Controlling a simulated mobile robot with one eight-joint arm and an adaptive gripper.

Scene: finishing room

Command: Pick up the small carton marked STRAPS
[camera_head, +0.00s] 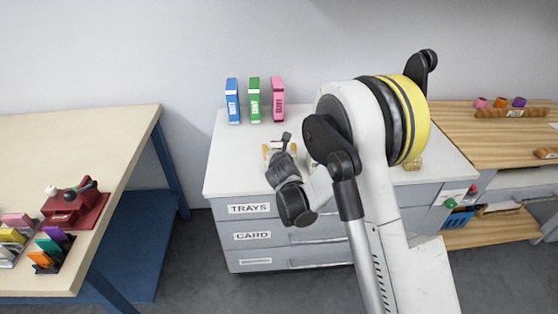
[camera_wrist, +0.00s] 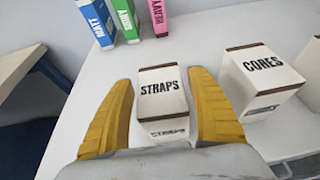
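The small white carton marked STRAPS (camera_wrist: 160,103) stands upright on the white cabinet top, with a brown strip along its upper edge. In the wrist view my gripper (camera_wrist: 162,78) is open, with one yellow finger on each side of the carton. Narrow gaps seem to show between the fingers and its sides, so I cannot see a firm hold. In the head view my gripper (camera_head: 280,148) is low over the cabinet top, and its dark body hides most of the carton.
A white carton marked CORES (camera_wrist: 263,78) stands close to the right of my right finger, with another carton beyond it. Blue (camera_head: 233,101), green (camera_head: 254,100) and pink (camera_head: 278,100) boxes stand at the back. The cabinet top (camera_head: 225,165) is clear to the left.

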